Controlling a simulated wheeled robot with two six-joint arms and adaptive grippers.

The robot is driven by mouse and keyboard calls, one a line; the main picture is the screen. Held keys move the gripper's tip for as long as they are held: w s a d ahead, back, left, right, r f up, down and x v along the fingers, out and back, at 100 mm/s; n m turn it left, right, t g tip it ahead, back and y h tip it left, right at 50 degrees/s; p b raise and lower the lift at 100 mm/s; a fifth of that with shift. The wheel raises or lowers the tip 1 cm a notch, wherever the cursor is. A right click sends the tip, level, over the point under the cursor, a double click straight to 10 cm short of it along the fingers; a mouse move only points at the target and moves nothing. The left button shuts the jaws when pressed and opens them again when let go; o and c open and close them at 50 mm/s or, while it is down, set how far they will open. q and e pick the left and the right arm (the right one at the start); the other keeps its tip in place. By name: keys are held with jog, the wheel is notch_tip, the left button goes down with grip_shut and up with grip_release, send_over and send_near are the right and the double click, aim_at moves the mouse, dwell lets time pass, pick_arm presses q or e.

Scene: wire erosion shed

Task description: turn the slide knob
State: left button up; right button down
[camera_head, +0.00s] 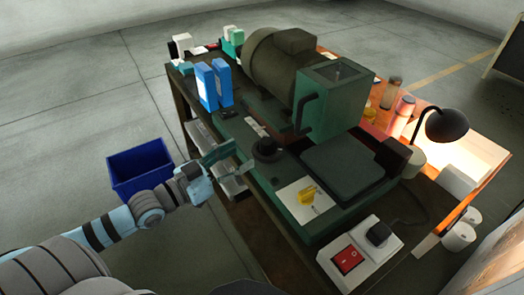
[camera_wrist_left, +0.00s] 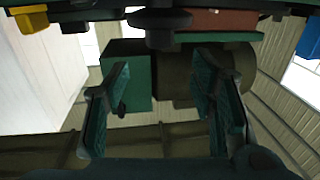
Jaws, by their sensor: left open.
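A black round knob (camera_head: 266,149), which I take to be the slide knob, stands on the near edge of the green machine (camera_head: 335,207). My left gripper (camera_head: 236,160) is open and empty, just left of this knob and apart from it. In the left wrist view the picture is upside down. The dark knob (camera_wrist_left: 160,28) is at the top, beyond and between the two spread fingers (camera_wrist_left: 163,85). A yellow knob (camera_head: 306,196) sits on a white plate to the right, and it also shows in the left wrist view (camera_wrist_left: 32,19). My right gripper is not in view.
A motor (camera_head: 275,62) and a green box with a crank (camera_head: 335,100) stand behind the knob. Blue binders (camera_head: 207,88) are at the back left. A red switch box (camera_head: 348,261) is at the front. A blue bin (camera_head: 140,168) stands on the floor. A lamp (camera_head: 446,125) is at the right.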

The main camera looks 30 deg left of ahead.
aim_at(262, 144)
pick_arm(q)
jog(key=b+x, duration=0.1)
jog(key=x, duration=0.1)
jog(key=b+x, duration=0.1)
jog(key=x, duration=0.2)
jog(key=b+x, duration=0.1)
jog(key=x, duration=0.1)
jog(key=shift+w+f, duration=0.2)
jog(key=shift+f, duration=0.1)
jog(key=shift+w+d+r+b, duration=0.15)
jog(key=shift+w+d+b, duration=0.15)
jog(key=shift+w, duration=0.2)
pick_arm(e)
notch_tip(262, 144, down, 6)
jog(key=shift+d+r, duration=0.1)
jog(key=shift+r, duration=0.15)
